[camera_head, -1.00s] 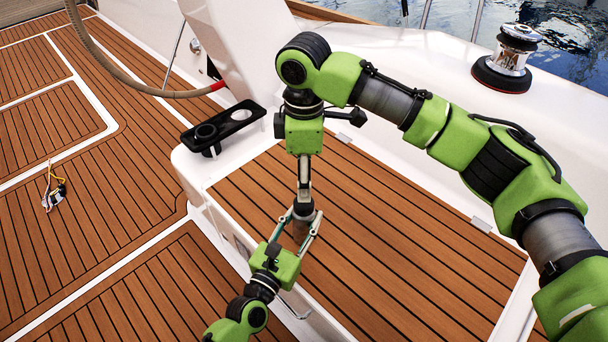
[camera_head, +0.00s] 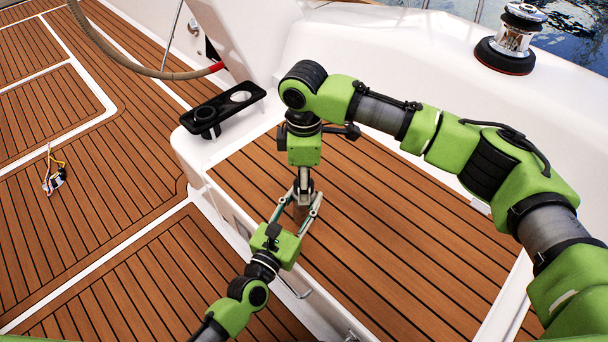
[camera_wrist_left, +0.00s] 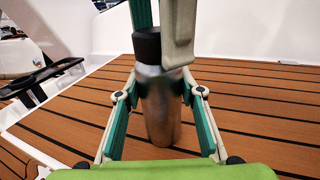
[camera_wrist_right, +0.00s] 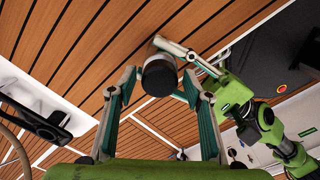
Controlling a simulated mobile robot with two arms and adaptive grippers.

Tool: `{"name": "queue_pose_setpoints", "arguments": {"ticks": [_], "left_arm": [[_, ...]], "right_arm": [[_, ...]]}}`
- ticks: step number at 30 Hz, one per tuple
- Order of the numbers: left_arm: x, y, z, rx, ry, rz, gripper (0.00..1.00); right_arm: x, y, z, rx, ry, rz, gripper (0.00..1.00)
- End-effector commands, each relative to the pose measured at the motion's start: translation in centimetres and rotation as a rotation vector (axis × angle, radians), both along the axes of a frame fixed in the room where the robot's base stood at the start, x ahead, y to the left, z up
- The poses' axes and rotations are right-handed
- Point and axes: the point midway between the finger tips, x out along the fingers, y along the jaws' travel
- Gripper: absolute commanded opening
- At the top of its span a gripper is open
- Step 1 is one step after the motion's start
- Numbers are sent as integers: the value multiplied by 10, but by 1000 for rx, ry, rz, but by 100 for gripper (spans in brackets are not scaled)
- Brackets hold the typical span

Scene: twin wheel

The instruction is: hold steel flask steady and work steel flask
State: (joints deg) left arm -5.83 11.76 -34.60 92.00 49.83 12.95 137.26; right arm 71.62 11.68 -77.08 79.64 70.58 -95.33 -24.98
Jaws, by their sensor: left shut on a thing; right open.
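The steel flask (camera_wrist_left: 162,112) is a silver cylinder with a dark cap (camera_wrist_left: 147,45). It looks upright over the teak surface in the left wrist view. My left gripper (camera_head: 301,204) is shut on the flask's body, one finger on each side. My right gripper (camera_head: 304,183) points down from above and is open, its fingers around the cap's level. In the right wrist view the cap (camera_wrist_right: 158,75) lies between its spread fingers, with gaps at both sides. In the head view my grippers hide most of the flask.
A black cup holder (camera_head: 222,110) sits on the white moulding at left. A chrome winch (camera_head: 510,40) stands on the white coaming at upper right. A small object with yellow cords (camera_head: 54,172) lies on the lower deck. Teak planking (camera_head: 400,230) right of the flask is clear.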

Motion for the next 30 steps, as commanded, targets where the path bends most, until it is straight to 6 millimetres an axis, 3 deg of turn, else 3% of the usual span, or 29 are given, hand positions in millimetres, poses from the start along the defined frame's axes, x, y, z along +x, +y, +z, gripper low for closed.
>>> {"name": "queue_pose_setpoints", "arguments": {"ticks": [5,9,10,17,24,29,30], "left_arm": [[0,0,0,0,0,0,0],[0,0,0,0,0,0,0],[0,0,0,0,0,0,0],[0,0,0,0,0,0,0],[0,0,0,0,0,0,0],[0,0,0,0,0,0,0],[0,0,0,0,0,0,0]], "right_arm": [[0,0,0,0,0,0,46],[0,0,0,0,0,0,9],[0,0,0,0,0,0,6],[-1,1,0,1,2,-76,5],[-1,1,0,1,3,-430,5],[0,0,0,0,1,-427,5],[0,0,0,0,1,-427,42]]}}
